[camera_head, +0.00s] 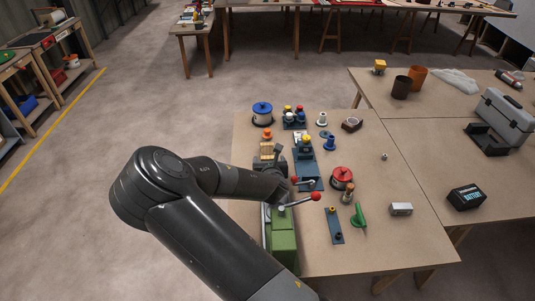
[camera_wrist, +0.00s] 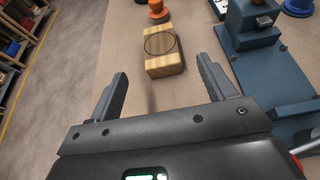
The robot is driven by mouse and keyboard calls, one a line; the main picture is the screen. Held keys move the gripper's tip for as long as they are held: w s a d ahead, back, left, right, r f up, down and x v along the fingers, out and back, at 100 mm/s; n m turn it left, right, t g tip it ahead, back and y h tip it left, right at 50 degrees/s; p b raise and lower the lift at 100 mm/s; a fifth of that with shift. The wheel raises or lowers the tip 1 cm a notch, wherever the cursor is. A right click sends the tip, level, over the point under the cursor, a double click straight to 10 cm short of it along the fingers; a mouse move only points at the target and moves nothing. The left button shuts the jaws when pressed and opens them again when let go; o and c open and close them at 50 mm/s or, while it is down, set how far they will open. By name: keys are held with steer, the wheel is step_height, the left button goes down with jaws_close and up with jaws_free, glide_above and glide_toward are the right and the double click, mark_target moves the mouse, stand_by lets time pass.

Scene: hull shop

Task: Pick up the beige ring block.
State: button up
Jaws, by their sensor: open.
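The beige ring block (camera_wrist: 165,64) is a light wooden block with a dark circle on its top. In the wrist view it lies on the table, ahead of my gripper (camera_wrist: 161,72) and roughly centred between the two fingers. The fingers are spread wide with nothing held between them. In the head view the beige ring block (camera_head: 267,148) shows just beyond my gripper (camera_head: 268,158), near the table's left side. My arm hides part of the table there.
An orange spool-like piece (camera_wrist: 158,12) stands just beyond the block. A blue-grey fixture (camera_wrist: 262,62) stands close on the right. The table's left edge runs near the block. A blue-topped spool (camera_head: 262,112) and a green machine (camera_head: 283,240) stand on the same table.

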mark_target(268, 151)
steer(key=shift+w+f, duration=0.35)
steer(key=x, duration=1)
steer(key=shift+c, duration=0.6)
steer(key=c, duration=1)
